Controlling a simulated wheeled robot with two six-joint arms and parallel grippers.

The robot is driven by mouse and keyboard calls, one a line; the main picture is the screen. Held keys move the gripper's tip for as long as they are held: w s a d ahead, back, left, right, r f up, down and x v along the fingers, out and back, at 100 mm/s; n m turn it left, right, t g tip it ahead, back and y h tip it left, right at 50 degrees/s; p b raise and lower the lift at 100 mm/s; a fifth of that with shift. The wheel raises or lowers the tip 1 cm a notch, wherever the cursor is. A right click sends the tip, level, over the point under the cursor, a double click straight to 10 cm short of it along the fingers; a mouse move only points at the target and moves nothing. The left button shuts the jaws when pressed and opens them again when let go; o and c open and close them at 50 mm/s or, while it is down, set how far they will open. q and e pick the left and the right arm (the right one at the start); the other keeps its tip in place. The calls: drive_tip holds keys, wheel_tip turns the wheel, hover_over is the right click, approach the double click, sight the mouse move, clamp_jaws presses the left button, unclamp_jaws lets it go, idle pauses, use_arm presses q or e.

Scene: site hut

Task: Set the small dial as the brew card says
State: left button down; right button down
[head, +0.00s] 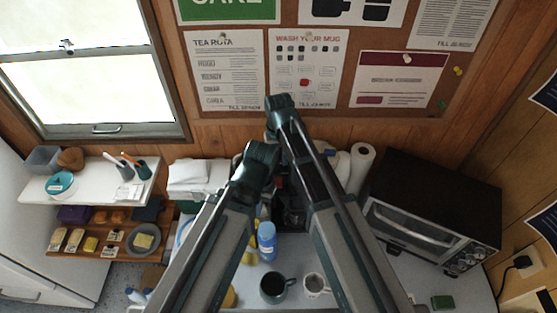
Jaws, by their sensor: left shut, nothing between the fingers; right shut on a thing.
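A dark machine (291,214) stands on the counter at the centre, mostly hidden behind my arms. I cannot make out a small dial on it. No sheet can be read for sure as the brew card; a maroon and white card (402,78) on the pinboard is too small to read. My two arms rise from the bottom edge and come close together in front of the machine, the right one reaching higher. Their links hide the fingers of both grippers, so I see neither fingertips nor what they touch.
A blue bottle (266,242), a dark mug (273,288) and a pale mug (315,284) stand below the machine. A black toaster oven (430,210) with knobs fills the right side. A paper roll (361,167) stands beside it. Shelves (75,189) hold small items at left.

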sight(279, 163)
drive_tip(key=c, duration=0.6)
unclamp_jaws()
drive_tip(key=shift+r, duration=0.1)
wheel_tip(279, 163, up, 14)
drive_tip(key=p, duration=1.4)
drive_tip(key=shift+f, duration=0.25)
